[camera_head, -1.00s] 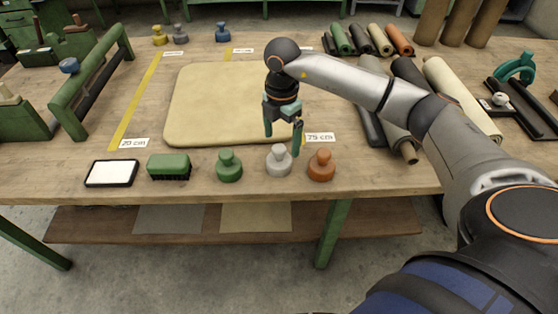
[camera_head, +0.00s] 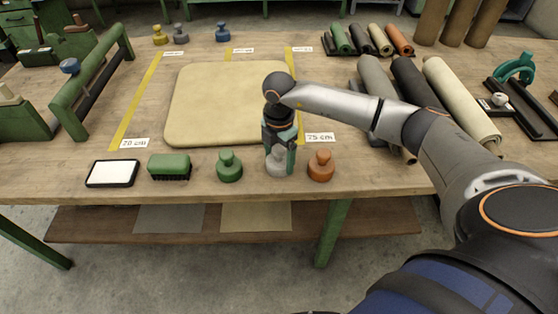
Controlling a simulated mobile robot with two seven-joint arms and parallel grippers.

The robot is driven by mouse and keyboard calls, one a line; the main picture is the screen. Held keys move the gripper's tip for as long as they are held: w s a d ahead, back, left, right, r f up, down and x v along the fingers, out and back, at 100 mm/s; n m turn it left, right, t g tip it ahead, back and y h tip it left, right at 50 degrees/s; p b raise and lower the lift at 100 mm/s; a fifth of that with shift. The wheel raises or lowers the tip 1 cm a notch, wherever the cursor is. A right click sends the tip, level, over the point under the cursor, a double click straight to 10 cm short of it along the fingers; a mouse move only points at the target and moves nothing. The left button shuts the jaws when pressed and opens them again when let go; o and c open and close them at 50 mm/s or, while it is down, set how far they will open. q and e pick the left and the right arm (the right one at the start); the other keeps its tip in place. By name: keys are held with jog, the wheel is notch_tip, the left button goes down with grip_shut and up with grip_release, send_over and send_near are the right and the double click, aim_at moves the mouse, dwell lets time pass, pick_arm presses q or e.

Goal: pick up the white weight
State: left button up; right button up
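The white weight (camera_head: 277,164) stands upright on the front part of the wooden table (camera_head: 400,182), between a green weight (camera_head: 229,166) and an orange weight (camera_head: 321,166). My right gripper (camera_head: 279,162) points down over the white weight, with its fingers on either side of the knob. The fingers hide much of the weight's upper part. I cannot tell whether they touch it or have a gap. My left gripper is not in view.
A green brush (camera_head: 169,166) and a white framed pad (camera_head: 112,173) lie left of the weights. A tan mat (camera_head: 215,105) lies behind them. Rolls, including a cream roll (camera_head: 460,100), lie to the right. The table's front edge is close to the weights.

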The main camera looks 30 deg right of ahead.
grip_shut()
jog(key=shift+w+r, duration=0.15)
dwell(0.5)
jog(key=shift+r, duration=0.1)
